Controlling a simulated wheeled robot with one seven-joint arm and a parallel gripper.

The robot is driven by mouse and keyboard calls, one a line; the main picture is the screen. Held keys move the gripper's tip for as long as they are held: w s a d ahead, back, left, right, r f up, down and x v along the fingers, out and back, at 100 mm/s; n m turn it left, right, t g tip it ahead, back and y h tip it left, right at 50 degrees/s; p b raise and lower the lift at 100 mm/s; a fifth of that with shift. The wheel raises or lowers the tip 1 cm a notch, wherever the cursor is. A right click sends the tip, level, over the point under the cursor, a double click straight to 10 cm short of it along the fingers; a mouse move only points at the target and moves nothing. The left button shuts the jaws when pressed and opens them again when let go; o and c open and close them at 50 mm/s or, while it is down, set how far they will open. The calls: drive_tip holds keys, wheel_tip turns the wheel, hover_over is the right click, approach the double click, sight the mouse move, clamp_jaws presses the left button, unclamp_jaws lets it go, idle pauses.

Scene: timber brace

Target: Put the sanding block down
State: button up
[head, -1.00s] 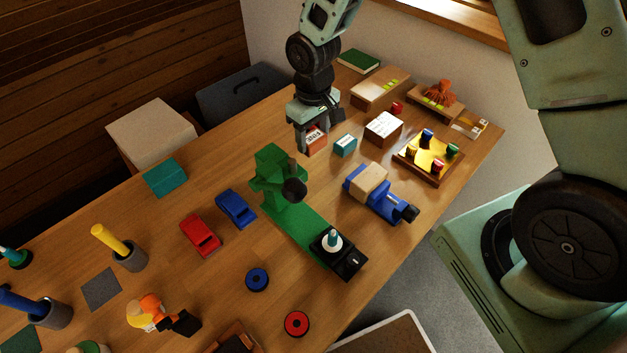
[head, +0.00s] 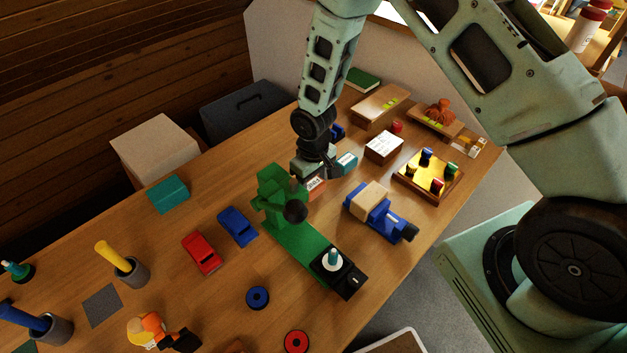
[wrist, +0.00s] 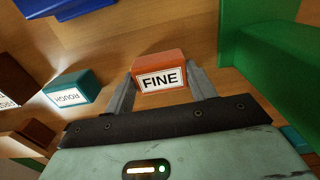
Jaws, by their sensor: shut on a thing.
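The orange-red sanding block labelled FINE (wrist: 160,72) is between my gripper's fingers (wrist: 162,88) in the wrist view, its label facing the camera. In the head view, my gripper (head: 318,178) is beside the green machine's upright, and only part of the FINE block (head: 316,186) shows below it. My gripper is shut on this block. I cannot tell whether the block touches the tabletop. A teal block labelled ROUGH (wrist: 70,87) lies on the table to the left in the wrist view; it shows just right of my gripper in the head view (head: 347,161).
The green machine (head: 300,242) stands close to my gripper. A blue tool with a wooden block (head: 371,196), a white-topped box (head: 384,147) and a yellow tray with coloured pegs (head: 428,176) are to the right. Red (head: 203,253) and blue (head: 237,226) toy-car shapes lie left.

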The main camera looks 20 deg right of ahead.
sight(314, 184)
drive_tip(key=shift+f, duration=0.2)
drive_tip(key=o, duration=1)
drive_tip(key=shift+r, duration=0.1)
wheel_tip(314, 184, up, 12)
drive_tip(key=shift+r+b, duration=0.1)
drive_tip(key=shift+b, duration=0.85)
